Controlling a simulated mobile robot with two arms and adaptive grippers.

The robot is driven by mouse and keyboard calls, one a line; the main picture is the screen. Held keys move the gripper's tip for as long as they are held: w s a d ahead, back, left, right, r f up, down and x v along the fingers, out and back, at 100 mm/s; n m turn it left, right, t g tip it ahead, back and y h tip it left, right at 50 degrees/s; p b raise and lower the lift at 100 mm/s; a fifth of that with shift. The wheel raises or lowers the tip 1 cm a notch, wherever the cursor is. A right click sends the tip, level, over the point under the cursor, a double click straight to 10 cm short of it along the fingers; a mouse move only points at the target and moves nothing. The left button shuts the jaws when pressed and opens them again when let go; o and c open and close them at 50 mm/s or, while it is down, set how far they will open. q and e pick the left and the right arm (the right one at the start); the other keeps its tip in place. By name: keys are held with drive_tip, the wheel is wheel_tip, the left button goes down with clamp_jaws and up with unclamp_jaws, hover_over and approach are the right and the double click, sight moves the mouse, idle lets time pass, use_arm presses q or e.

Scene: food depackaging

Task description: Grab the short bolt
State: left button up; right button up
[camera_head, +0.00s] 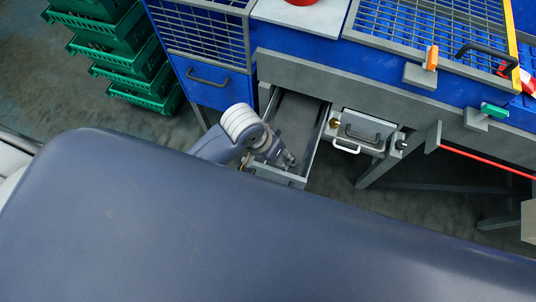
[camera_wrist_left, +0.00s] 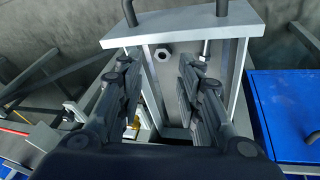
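In the head view, the left gripper (camera_head: 289,160) is at the open drawer (camera_head: 318,143). My right gripper is not in view.
Beside the drawer is a closed grey unit with a handle (camera_head: 362,134). A blue cabinet (camera_head: 215,88) and stacked green crates (camera_head: 125,55) stand to the left. A red bar (camera_head: 485,162) runs at the right. The drawer walls are close around the fingers.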

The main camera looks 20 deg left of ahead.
use_arm(q)
drive_tip(key=w+a+f+y, duration=0.1)
drive_tip(key=w+f, duration=0.1)
drive_tip(key=w+a+f+g+y, duration=0.1)
drive_tip(key=w+f, duration=0.1)
drive_tip(key=w+a+f+g+y, duration=0.1)
drive_tip(key=w+f, duration=0.1)
drive_tip(key=shift+a+f+n, duration=0.15)
drive_tip(key=shift+a+n, duration=0.2)
drive_tip(key=shift+n, duration=0.05)
drive_tip(key=shift+s+a+f, duration=0.1)
drive_tip(key=shift+s+f, duration=0.05)
drive_tip(key=shift+f, duration=1.2)
drive_tip(key=shift+s+a+f, duration=0.1)
drive_tip(key=shift+s+f, duration=0.05)
drive_tip(key=shift+f, duration=1.2)
clamp_jaws()
